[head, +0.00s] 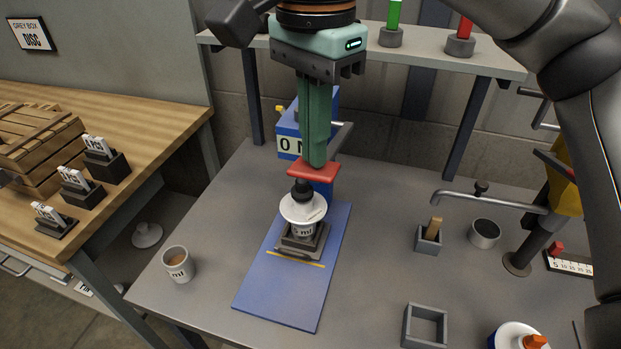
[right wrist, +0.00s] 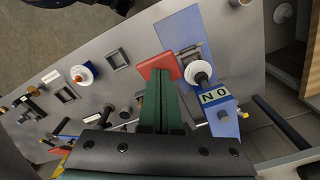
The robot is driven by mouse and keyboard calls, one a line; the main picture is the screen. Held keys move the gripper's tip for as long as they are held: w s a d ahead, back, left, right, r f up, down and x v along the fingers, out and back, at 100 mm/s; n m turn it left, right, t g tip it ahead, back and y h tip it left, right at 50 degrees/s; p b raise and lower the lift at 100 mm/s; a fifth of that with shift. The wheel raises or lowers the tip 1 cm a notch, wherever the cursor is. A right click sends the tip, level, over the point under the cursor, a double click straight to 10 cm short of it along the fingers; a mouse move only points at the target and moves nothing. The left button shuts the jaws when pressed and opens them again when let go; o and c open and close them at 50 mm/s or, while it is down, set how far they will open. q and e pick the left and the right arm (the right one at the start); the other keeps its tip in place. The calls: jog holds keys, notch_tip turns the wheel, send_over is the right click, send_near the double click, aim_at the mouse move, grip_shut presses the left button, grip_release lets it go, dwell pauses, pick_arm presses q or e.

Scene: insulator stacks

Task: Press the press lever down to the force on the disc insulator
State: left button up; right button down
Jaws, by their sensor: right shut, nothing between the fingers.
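The disc insulator (head: 303,208), a white disc with a black knob on top, stands upright in a grey metal fixture (head: 302,240) on a blue base plate. The blue press behind it carries a display (head: 290,146) reading 0 N. The press lever's red pad (head: 314,172) is beside and just above the insulator's knob. My right gripper (head: 316,163) is shut and empty, pointing down with its fingertips over the red pad; I cannot tell whether they touch. The right wrist view shows the red pad (right wrist: 158,65) just beyond the fingertips and the insulator (right wrist: 201,72) beside them. My left gripper is not in view.
A mug (head: 177,264) stands on the grey table left of the blue base plate (head: 290,290). Small grey holders (head: 428,240), a metal cup (head: 485,233) and a clamp stand are on the right. A shelf with green and red pieces is behind. The table front is mostly clear.

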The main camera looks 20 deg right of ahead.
aim_at(311, 170)
jog(key=shift+f, duration=0.2)
jog(key=shift+f, duration=0.2)
jog(key=shift+s+a+f+b, duration=0.1)
jog(key=shift+s+f+b, duration=0.05)
jog(key=shift+f+b, duration=0.3)
jog(key=shift+s+a+f+b, duration=0.1)
jog(key=shift+f+b, duration=0.2)
jog(key=shift+f, duration=0.25)
dwell(1.3)
jog(key=shift+f, duration=0.2)
jog(key=shift+s+f, duration=0.1)
jog(key=shift+f+b, duration=0.2)
jog(key=shift+b, duration=0.1)
jog(key=shift+s+a+f+b, duration=0.1)
jog(key=shift+f+b, duration=0.4)
jog(key=shift+f, duration=0.2)
dwell(0.9)
